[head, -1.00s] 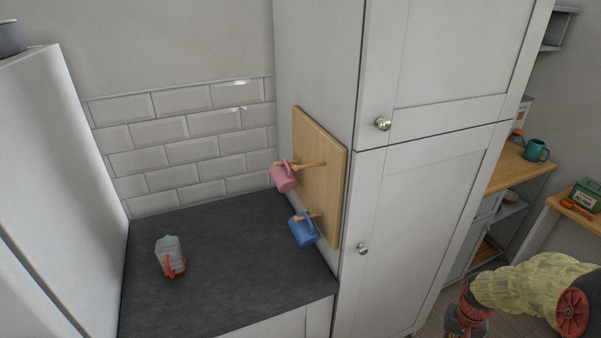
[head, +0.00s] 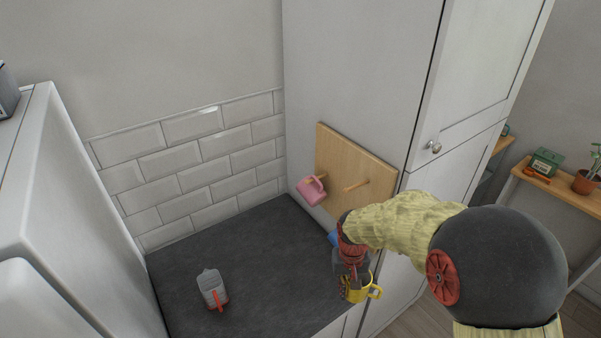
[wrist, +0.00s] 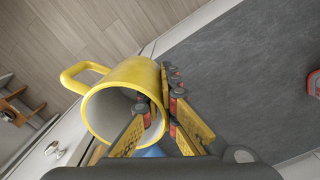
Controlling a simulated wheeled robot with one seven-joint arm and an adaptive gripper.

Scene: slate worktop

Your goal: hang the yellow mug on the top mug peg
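The yellow mug (head: 356,294) hangs in my gripper (head: 350,273) above the front right of the worktop, its handle pointing right in the head view. In the wrist view my gripper (wrist: 165,110) is shut on the wall of the yellow mug (wrist: 137,75), one finger inside the mouth and one outside. The wooden peg board (head: 337,150) is on the cabinet side. Its upper right peg (head: 356,186) is bare and sticks out to the left. The mug and gripper are below and apart from it.
A pink mug (head: 311,191) hangs on the upper left peg. A blue mug (head: 333,238) is mostly hidden behind my arm. A clear jug with a red handle (head: 213,289) stands on the slate worktop (head: 260,250). The worktop's middle is clear.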

